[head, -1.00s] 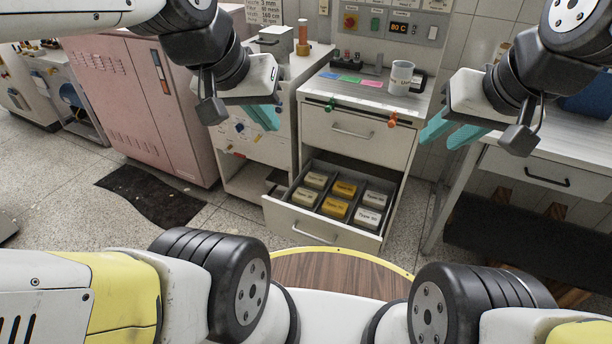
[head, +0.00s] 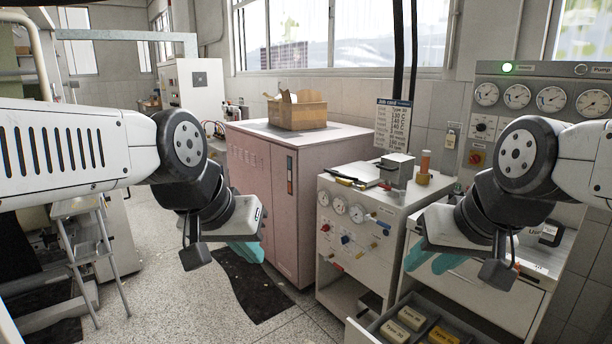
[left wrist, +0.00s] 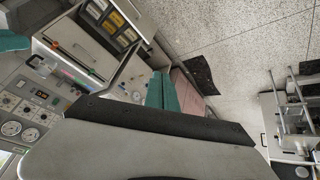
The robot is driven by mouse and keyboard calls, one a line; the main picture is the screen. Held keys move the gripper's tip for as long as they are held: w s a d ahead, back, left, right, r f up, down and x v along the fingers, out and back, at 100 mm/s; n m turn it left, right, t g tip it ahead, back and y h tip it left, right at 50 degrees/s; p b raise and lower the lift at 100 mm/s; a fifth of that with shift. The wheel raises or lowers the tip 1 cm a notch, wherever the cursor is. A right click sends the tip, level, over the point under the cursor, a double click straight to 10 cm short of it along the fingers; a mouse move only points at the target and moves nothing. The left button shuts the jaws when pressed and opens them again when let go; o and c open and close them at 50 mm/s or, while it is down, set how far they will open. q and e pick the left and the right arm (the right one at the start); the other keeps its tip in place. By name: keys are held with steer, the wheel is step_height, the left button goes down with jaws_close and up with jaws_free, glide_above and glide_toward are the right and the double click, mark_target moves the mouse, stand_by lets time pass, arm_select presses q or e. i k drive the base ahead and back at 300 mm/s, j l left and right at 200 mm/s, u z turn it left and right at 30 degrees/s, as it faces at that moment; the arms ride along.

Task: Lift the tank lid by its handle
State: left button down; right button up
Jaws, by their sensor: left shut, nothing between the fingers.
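A small grey metal box (head: 396,172) with a flat lid stands on top of the white gauge cabinet in the head view. It looks like the tank, but its handle is too small to make out. My left gripper (head: 246,251) is in front of the pink cabinet, left of the box, apart from it and empty. In the left wrist view its two teal fingers (left wrist: 161,92) lie together. My right gripper (head: 431,260) hangs in front of the drawer unit, lower than the box and apart from it. The gap between its fingers is unclear.
The white cabinet (head: 345,243) carries gauges and valves. A pink cabinet (head: 268,195) with an open cardboard box (head: 297,111) stands left of it. A drawer (head: 377,330) juts out, holding labelled blocks. A clipboard (head: 352,174) and an orange-topped cylinder (head: 425,162) flank the grey box.

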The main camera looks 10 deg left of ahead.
mark_target(366, 174)
steer(key=i+j+z, duration=0.15)
steer(key=z, duration=0.8)
steer(key=i+j+z, duration=0.25)
steer(key=j, duration=0.2)
steer(key=j+z, duration=0.25)
steer(key=j, duration=0.2)
steer(key=i+j+z, duration=0.1)
steer(key=j+z, duration=0.15)
steer(key=j, duration=0.25)
steer(key=i+j, duration=0.2)
steer(key=j, duration=0.2)
steer(key=i+j, duration=0.25)
steer(key=j, duration=0.15)
